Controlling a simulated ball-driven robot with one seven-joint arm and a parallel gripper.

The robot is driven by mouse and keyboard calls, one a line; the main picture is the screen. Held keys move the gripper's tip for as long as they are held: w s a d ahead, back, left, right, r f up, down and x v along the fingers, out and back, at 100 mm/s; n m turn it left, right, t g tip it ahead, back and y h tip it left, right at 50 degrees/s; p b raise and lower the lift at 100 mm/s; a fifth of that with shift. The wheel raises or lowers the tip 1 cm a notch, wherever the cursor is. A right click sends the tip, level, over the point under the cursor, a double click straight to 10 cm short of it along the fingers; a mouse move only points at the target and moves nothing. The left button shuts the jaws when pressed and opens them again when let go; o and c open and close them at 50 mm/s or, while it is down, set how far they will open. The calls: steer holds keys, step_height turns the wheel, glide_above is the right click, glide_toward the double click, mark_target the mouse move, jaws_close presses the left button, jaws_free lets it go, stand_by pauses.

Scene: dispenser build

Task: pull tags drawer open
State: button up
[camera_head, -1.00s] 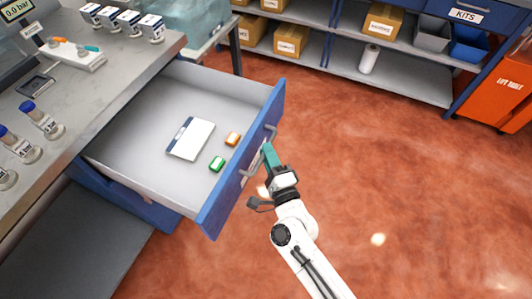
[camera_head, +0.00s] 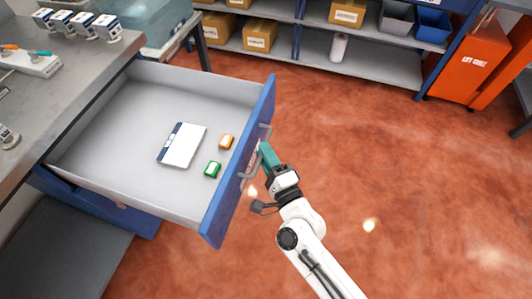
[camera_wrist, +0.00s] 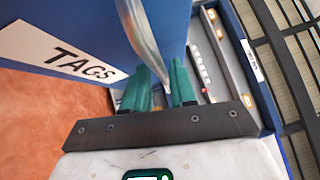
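The tags drawer (camera_head: 120,90) is pulled well out from under the grey counter, with its blue front facing right. Its white TAGS label (camera_wrist: 70,52) shows on the blue front in the wrist view. The metal bar handle (camera_head: 251,163) is on the front's outer face; it also shows in the wrist view (camera_wrist: 142,38), running between the green fingers. My gripper (camera_head: 265,155) is at the handle, its fingers (camera_wrist: 158,88) closed around the bar. Their exact contact is partly hidden. Inside the drawer lie a white pad (camera_head: 182,145), an orange item (camera_head: 226,142) and a green item (camera_head: 212,169).
The counter (camera_head: 60,75) at left carries labelled bottles (camera_head: 85,24). Shelves (camera_head: 375,72) with cardboard boxes stand at the back, and an orange cabinet (camera_head: 467,62) at the back right. The red floor (camera_head: 400,180) right of the drawer is clear.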

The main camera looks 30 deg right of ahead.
steer(key=shift+o, duration=1)
steer(key=s+f+b, duration=0.1)
steer(key=s+b, duration=0.1)
steer(key=s, duration=0.8)
steer(key=shift+s+a+f, duration=0.2)
steer(key=shift+s+a, duration=0.1)
steer(key=shift+s, duration=0.05)
